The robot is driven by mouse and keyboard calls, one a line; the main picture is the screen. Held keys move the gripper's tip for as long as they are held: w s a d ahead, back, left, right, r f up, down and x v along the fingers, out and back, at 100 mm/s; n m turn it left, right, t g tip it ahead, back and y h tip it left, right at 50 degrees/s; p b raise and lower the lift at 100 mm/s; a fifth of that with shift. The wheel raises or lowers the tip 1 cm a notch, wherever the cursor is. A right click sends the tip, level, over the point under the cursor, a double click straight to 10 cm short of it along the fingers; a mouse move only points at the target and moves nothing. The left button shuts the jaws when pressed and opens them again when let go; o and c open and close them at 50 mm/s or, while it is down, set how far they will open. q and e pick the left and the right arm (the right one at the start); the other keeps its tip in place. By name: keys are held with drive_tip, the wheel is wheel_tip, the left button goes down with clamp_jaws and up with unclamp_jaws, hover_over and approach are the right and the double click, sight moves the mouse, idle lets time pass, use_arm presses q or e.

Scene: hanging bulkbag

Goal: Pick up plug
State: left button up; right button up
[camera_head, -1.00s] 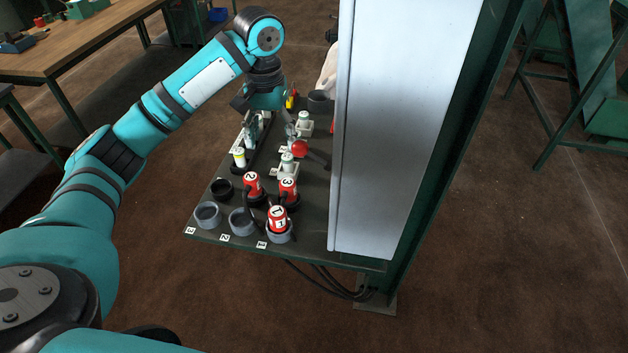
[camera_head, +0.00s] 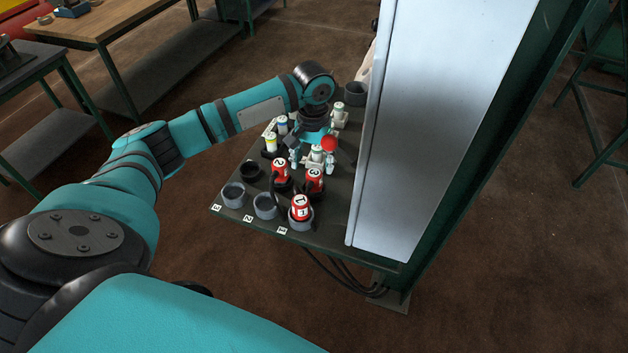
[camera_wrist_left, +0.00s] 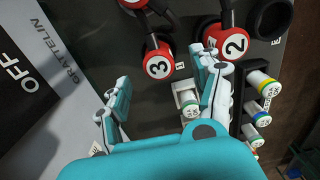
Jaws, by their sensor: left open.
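Three red numbered plugs stand on the dark table. Plug 2 (camera_head: 281,170) and plug 3 (camera_head: 314,180) are side by side, and plug 1 (camera_head: 301,206) sits in the grey cup at the front right corner. My left gripper (camera_head: 312,161) is open and empty just behind plugs 2 and 3. In the left wrist view, plug 3 (camera_wrist_left: 158,62) shows ahead of the gap between the spread fingers, and plug 2 (camera_wrist_left: 232,42) is beyond the right finger. A white green-banded cylinder (camera_wrist_left: 187,102) is seen between the fingers, beside the right one. My right gripper is not in view.
Empty grey cups (camera_head: 233,196) line the front edge. Yellow- and blue-banded cylinders (camera_head: 270,143) stand left of the gripper. A red ball knob (camera_head: 329,144) is close to its right. A tall light-grey cabinet (camera_head: 420,120) bounds the table's right side.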

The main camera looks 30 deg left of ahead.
sight(314, 173)
use_arm(q)
wheel_tip(314, 173, down, 4)
drive_tip(key=shift+r+p, duration=0.15)
drive_tip(key=shift+p, duration=0.6)
drive_tip(key=shift+d+f, duration=0.1)
drive_tip(key=shift+f, duration=0.55)
drive_tip(key=c, duration=1.1)
drive_tip(key=shift+c, duration=1)
drive_tip(key=shift+r, duration=0.1)
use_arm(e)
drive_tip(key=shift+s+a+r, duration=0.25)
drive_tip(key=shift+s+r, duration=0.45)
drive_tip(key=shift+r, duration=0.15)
